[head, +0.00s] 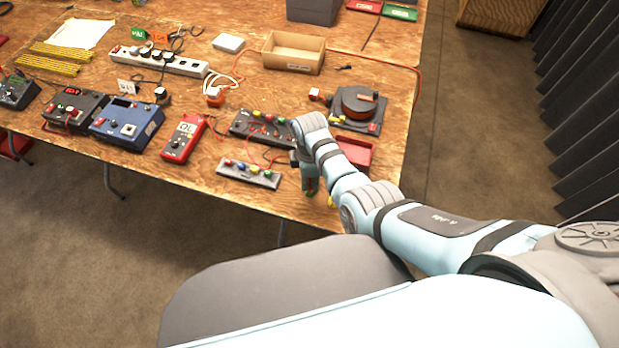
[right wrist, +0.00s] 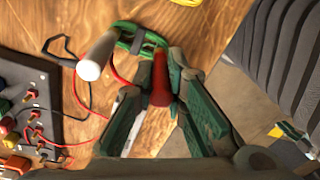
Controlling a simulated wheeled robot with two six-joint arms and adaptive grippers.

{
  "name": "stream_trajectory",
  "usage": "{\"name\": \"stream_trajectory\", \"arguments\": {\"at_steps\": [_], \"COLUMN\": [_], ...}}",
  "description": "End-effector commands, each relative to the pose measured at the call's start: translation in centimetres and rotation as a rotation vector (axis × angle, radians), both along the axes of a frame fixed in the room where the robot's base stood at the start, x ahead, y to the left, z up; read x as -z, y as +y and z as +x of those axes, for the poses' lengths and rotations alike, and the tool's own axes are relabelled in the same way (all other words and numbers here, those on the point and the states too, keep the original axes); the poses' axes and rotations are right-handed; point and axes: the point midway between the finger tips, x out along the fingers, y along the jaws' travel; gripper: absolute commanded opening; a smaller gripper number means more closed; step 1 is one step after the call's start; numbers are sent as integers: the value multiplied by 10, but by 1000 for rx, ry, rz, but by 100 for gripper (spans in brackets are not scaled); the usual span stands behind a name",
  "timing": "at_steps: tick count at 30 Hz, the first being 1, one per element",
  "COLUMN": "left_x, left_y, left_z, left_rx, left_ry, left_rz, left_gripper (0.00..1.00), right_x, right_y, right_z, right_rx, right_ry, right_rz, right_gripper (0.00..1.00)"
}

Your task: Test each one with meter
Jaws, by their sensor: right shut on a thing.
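The red meter (head: 184,137) stands near the table's front edge in the head view. Its screen seems to read "OL". My right gripper (head: 310,188) points down over the table's front edge, right of a grey strip with coloured knobs (head: 249,173). In the right wrist view my right gripper (right wrist: 160,105) is shut on a red rod-shaped piece (right wrist: 160,75), perhaps a probe. A white rod-shaped piece (right wrist: 95,55) and a green bracket-like part (right wrist: 138,38) are just beyond the fingers. I cannot tell whether they touch the held piece. My left gripper is out of view.
A black panel with coloured sockets (head: 262,127) lies behind the strip. A red tray (head: 354,151) and a dark reel device (head: 356,106) are at the right. A cardboard box (head: 293,52) and a power strip (head: 158,61) stand farther back. Loose wires cross the tabletop.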

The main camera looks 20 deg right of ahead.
Motion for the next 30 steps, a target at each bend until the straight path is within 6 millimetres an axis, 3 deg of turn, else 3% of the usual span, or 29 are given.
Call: {"name": "stream_trajectory", "arguments": {"at_steps": [26,27,30], "left_x": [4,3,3], "left_y": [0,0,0], "left_z": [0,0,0], "left_rx": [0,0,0], "left_ry": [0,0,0], "left_rz": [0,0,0], "left_gripper": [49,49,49], "right_x": [6,6,6], "right_y": [0,0,0], "right_z": [0,0,0], "right_rx": [0,0,0], "right_ry": [0,0,0], "right_rz": [0,0,0], "right_gripper": [0,15,31]}}
